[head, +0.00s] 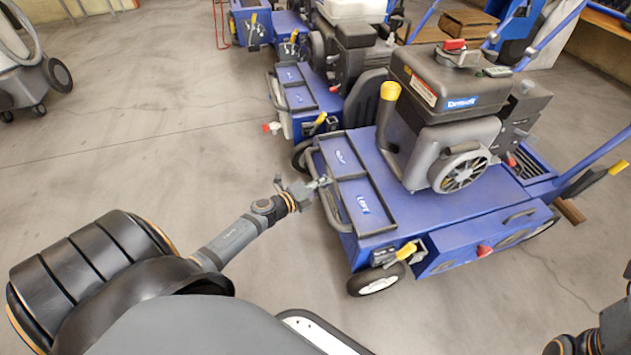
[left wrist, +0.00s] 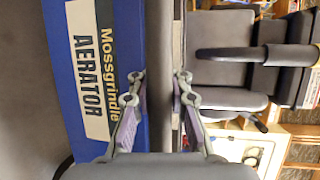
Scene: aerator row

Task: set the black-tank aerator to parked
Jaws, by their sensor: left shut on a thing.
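The black-tank aerator (head: 400,215) is the nearest blue machine, right of centre in the head view. Its dark tank (head: 425,75) has a red cap. A grey bar (head: 328,207) curves along its left end. My left gripper (head: 320,183) is at this bar and shut on it. In the left wrist view the bar (left wrist: 160,60) runs between the two fingers, beside a blue panel (left wrist: 75,100) lettered "Mossgrindle AERATOR". A yellow-handled lever (head: 405,251) sits at the machine's near corner. My right gripper is out of view.
A second blue aerator (head: 300,88) with a white tank (head: 350,10) stands just behind, and more machines stand beyond. A grey wheeled machine (head: 30,70) is at far left. Open concrete floor (head: 150,140) lies to the left.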

